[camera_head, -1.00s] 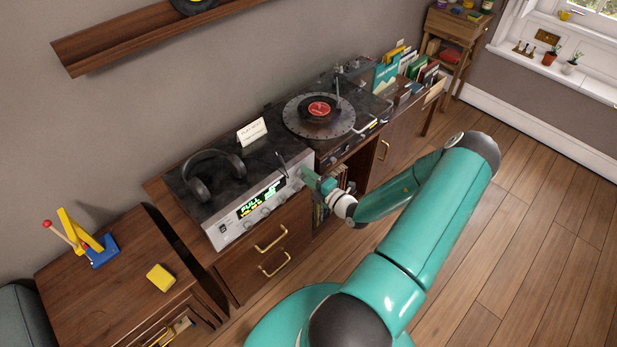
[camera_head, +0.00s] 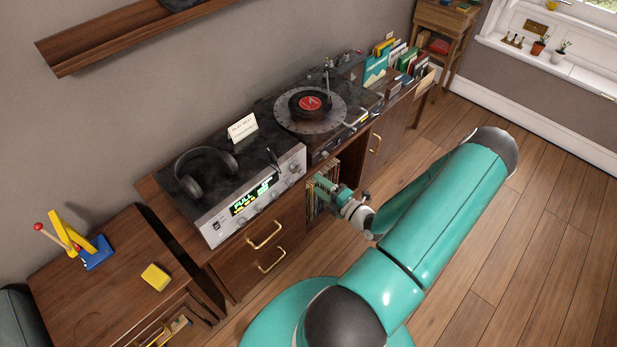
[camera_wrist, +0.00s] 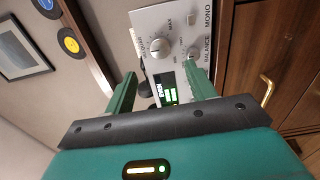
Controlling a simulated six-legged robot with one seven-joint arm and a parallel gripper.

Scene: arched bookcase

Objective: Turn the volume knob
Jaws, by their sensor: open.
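The silver receiver (camera_head: 245,205) stands on the cabinet, its lit green display (camera_head: 251,197) reading "FULL" in the head view. The large round volume knob (camera_wrist: 159,47), next to a "MAX" mark, is on the receiver's face in the wrist view. It also shows near the right end of the face in the head view (camera_head: 295,168). My gripper (camera_head: 322,184) is open and empty, just off the receiver's right end. In the wrist view, the knob lies beyond and between the open fingers (camera_wrist: 160,84), with a visible gap.
A smaller balance knob (camera_wrist: 193,53) sits beside the volume knob. A turntable (camera_head: 310,111) stands to the right. Brass drawer handles (camera_head: 264,236) jut out below. The wooden floor at right is open.

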